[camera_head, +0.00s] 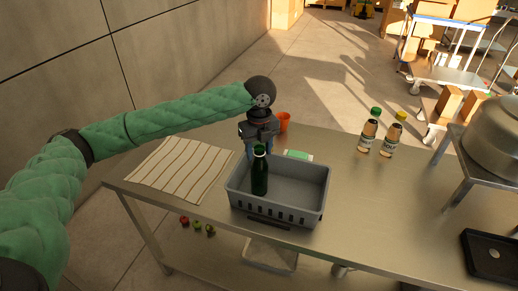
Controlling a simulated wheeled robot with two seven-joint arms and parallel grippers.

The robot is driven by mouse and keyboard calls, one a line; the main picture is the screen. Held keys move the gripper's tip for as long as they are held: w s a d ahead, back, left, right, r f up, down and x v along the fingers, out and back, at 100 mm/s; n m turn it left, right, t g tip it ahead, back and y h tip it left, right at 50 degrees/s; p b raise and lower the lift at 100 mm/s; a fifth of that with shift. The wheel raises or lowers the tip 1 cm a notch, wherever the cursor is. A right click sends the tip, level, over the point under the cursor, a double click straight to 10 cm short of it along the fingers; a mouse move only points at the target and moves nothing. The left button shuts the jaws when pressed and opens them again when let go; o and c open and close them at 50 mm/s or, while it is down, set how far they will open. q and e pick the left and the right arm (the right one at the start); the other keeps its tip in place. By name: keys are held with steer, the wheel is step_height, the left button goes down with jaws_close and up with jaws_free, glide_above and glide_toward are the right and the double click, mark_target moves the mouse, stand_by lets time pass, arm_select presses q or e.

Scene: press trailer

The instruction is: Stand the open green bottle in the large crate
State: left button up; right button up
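The dark green bottle (259,176) is upright at the left part of the large grey crate (302,216). Its lower end shows close to the crate's front rim; I cannot tell whether it rests on the crate floor. My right gripper is not in view.
A striped cloth (180,170) lies left of the crate. An orange cup (283,121) and a green-and-white item (298,155) are behind it. Two labelled bottles, one green-capped (369,130) and one yellow-capped (394,134), stand right. A metal stand with a pot (497,135) and a black tray (492,256) are far right.

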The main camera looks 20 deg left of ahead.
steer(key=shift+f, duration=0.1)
arm_select(q)
steer(key=shift+r, duration=0.25)
steer(key=shift+r+b, duration=2.1)
steer(key=shift+r, duration=3.75)
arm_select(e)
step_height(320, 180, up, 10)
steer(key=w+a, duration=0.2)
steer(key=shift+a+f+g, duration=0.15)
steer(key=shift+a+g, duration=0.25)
